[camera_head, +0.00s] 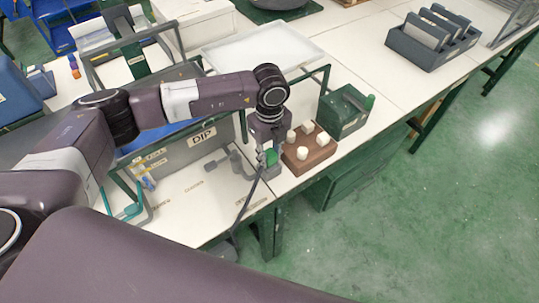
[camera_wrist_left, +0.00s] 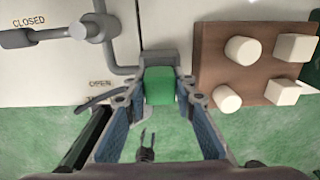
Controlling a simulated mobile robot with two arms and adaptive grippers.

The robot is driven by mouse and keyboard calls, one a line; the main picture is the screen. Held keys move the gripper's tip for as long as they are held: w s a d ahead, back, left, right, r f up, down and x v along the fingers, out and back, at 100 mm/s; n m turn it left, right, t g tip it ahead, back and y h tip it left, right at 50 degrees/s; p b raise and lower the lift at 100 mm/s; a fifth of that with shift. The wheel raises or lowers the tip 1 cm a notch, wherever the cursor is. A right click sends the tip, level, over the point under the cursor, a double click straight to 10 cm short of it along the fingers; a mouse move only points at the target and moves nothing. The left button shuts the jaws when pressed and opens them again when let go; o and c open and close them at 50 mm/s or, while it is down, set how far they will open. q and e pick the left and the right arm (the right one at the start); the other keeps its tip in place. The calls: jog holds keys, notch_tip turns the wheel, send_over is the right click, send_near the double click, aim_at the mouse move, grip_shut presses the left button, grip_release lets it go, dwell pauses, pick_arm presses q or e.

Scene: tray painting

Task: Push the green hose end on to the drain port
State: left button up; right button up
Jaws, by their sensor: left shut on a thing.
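The green hose end (camera_wrist_left: 160,86) sits between the fingertips of my left gripper (camera_wrist_left: 158,93) in the left wrist view. The gripper is shut on it. In the head view the green end (camera_head: 271,157) shows at the tip of my left gripper (camera_head: 266,156), near the table's front edge. A grey block (camera_wrist_left: 158,57), seemingly the drain port, is right behind the green end. The two look in line and very close; I cannot tell whether they touch or how far one is on the other. My right gripper is not in view.
A brown block (camera_head: 318,155) with several cream pegs stands just right of the gripper. A grey valve handle (camera_wrist_left: 92,27) lies left, by CLOSED and OPEN labels. A DIP tank (camera_head: 185,150) and green box (camera_head: 343,112) stand nearby. A dark hose (camera_head: 246,205) hangs over the edge.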

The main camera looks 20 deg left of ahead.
pick_arm(q)
jog(key=shift+f, duration=0.15)
dwell(0.4)
jog(key=o, duration=1.6)
jog(key=shift+o, duration=0.2)
jog(key=shift+r+p, duration=1.95)
jog(key=shift+r, duration=1.1)
notch_tip(320, 180, up, 12)
